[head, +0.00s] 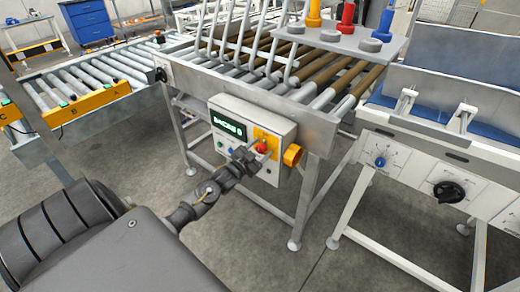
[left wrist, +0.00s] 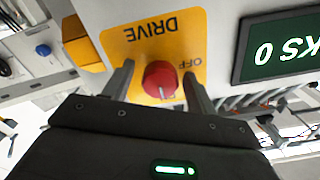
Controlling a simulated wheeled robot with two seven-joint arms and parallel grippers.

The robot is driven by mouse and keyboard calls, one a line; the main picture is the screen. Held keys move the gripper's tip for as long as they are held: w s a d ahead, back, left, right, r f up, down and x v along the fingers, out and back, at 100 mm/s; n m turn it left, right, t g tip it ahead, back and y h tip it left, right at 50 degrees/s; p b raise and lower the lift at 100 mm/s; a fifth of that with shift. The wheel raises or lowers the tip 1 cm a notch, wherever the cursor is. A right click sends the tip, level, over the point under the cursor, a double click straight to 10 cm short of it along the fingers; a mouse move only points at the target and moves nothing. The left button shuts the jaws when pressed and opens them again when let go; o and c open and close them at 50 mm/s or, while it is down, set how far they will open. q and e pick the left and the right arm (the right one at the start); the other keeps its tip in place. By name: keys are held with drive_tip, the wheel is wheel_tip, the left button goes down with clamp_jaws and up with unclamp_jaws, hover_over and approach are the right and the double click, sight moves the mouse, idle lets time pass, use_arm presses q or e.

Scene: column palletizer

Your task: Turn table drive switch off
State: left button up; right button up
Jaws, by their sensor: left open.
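The table drive switch is a red rotary knob (left wrist: 160,80) on a yellow plate (left wrist: 155,35) lettered DRIVE and OFF, upside down in the left wrist view. A pale mark shows at the knob's lower edge, but its exact setting is hard to read. In the head view the plate (head: 268,138) sits on the white control box (head: 222,110) under the roller table. My left gripper (left wrist: 157,70) is open, with one finger on each side of the knob and small gaps visible. In the head view the left gripper (head: 256,152) partly covers the knob. My right gripper is not in view.
A green-lit display (head: 228,128) and small buttons share the box. An orange part (head: 292,156) sticks out at its right. A neighbouring machine has a black dial (head: 448,191) and a blue knob (head: 380,162). Table legs stand around; the floor in front is clear.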

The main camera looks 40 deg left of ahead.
use_arm(q)
drive_tip(key=shift+w, duration=0.1)
drive_tip(key=c, duration=1)
drive_tip(key=shift+n, duration=0.3)
drive_tip(key=n+p, duration=0.2)
drive_tip(key=n, duration=0.1)
drive_tip(key=shift+r, duration=0.1)
drive_tip(key=n+p, duration=0.2)
drive_tip(key=n, duration=0.3)
drive_tip(key=n+p, duration=0.2)
drive_tip(key=n, duration=0.2)
drive_tip(key=shift+n+p, duration=0.95)
drive_tip(key=shift+n, duration=1.75)
